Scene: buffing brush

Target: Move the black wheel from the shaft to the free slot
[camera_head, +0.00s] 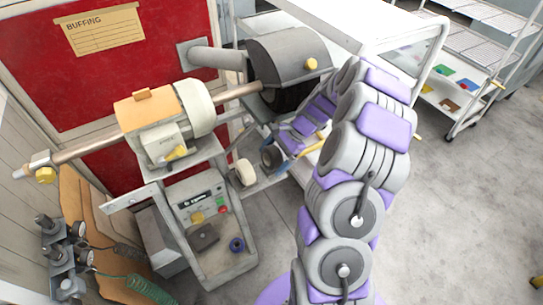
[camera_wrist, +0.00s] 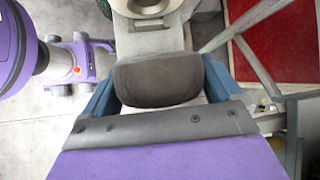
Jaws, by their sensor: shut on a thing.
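My gripper (camera_head: 285,147) shows in the head view below the grey hood, partly hidden by my arm. In the wrist view its two blue fingers (camera_wrist: 158,92) are shut on a black wheel (camera_wrist: 158,80), one finger at each side. The black wheel also shows small in the head view (camera_head: 270,158), close to a white wheel (camera_head: 245,172) on its left. A pale ring-shaped part (camera_wrist: 150,8) lies beyond the held wheel in the wrist view. The copper-coloured shaft (camera_head: 238,94) runs from the buffing machine into the hood. I cannot make out the free slot.
The grey hood (camera_head: 288,58) is dark underneath. A control box (camera_head: 205,205) stands below, before a red panel (camera_head: 130,60). A wire rack (camera_head: 470,60) is far right. Floor at the right is mostly clear.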

